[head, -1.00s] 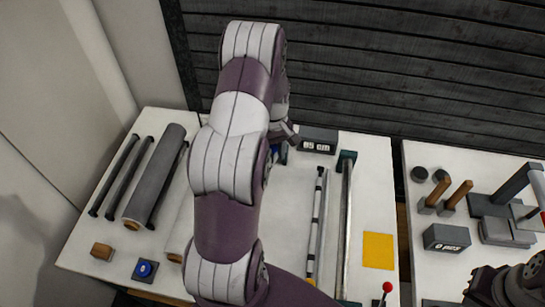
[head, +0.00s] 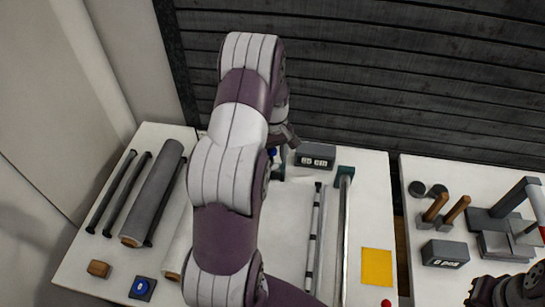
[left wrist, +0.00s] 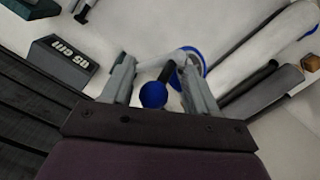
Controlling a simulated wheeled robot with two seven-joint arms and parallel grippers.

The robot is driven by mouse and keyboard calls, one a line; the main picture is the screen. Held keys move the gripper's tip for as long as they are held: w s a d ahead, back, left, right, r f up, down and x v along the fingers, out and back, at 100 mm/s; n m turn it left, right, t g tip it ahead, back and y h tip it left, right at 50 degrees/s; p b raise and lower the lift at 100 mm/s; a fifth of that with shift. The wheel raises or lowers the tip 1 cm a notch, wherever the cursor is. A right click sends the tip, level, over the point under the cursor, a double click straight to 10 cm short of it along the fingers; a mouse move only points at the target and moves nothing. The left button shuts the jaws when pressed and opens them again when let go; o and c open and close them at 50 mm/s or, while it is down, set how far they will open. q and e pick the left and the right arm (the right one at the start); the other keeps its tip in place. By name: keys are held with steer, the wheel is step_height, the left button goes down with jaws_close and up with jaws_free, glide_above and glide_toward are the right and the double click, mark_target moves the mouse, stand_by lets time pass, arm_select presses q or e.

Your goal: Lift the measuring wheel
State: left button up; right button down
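The measuring wheel shows in the left wrist view as a blue-rimmed wheel (left wrist: 203,62) with a pale arm and a round blue knob (left wrist: 153,95). My left gripper (left wrist: 157,66) is open, one finger on either side of the knob and arm; I see a gap between the fingers and the knob. In the head view the wheel is mostly hidden behind my left arm, with only a bit of blue (head: 272,153) showing beside the gripper (head: 284,140). A dark part of my right arm (head: 505,290) shows at the lower right corner; its fingers cannot be made out.
A dark label block (head: 315,156) stands just right of the left gripper. A grey roll (head: 153,193) and thin dark rods lie at left. A long metal bar (head: 343,235) and striped rod lie right, beside a yellow square (head: 377,267). Slatted wall (head: 400,80) stands behind.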

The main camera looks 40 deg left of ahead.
arm_select(q)
steer(key=shift+f, duration=0.15)
arm_select(e)
steer(key=shift+w, duration=0.1)
arm_select(q)
steer(key=shift+a, duration=0.1)
steer(key=r, duration=0.1)
steer(key=r+b, duration=0.1)
steer(key=w+r, duration=0.1)
steer(key=shift+a+b, duration=0.3)
steer(key=shift+a, duration=0.1)
step_height(320, 180, up, 3)
steer(key=shift+a, duration=0.1)
step_height(320, 180, up, 7)
steer(key=p, duration=0.5)
steer(key=shift+w+d+f+p, duration=0.15)
steer(key=shift+d+f+p, duration=0.05)
steer(key=shift+p, duration=0.1)
arm_select(e)
steer(key=r, duration=0.3)
steer(key=shift+w+a+r, duration=0.2)
steer(key=shift+a+r, duration=0.2)
